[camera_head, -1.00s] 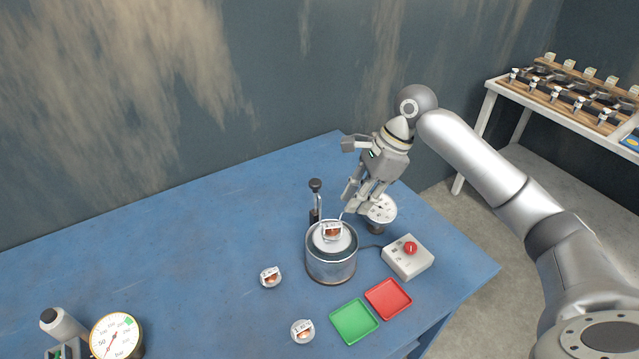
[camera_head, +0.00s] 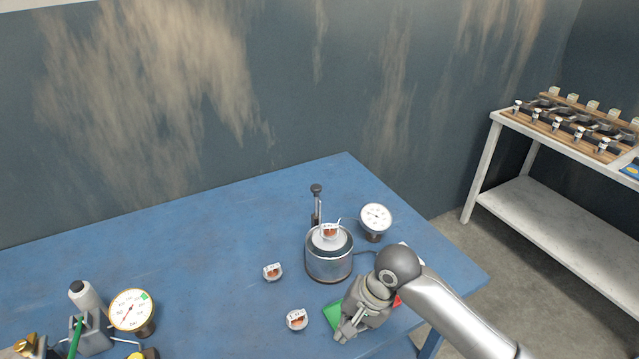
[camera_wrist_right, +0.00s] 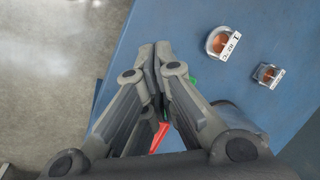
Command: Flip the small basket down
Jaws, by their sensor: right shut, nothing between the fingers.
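A round metal pot (camera_head: 329,265) stands on the blue table in the head view. A small labelled part with a copper-coloured centre (camera_head: 330,231) sits on the pale round top of the pot, with a thin wire handle beside it. I take this top to be the small basket (camera_head: 328,242); its inside and edges are too small to make out. My right gripper (camera_head: 346,332) is in front of the pot, apart from it and over the green tray. In the wrist view its fingertips (camera_wrist_right: 155,52) are together and empty. My left gripper is not in view.
Two labelled cups (camera_head: 272,272) (camera_head: 297,319) stand left of the gripper. A black-knobbed lever (camera_head: 316,205) and a dial gauge (camera_head: 376,217) are by the pot. The green tray (camera_head: 332,312) and red tray are mostly hidden by my arm. The table's left middle is clear.

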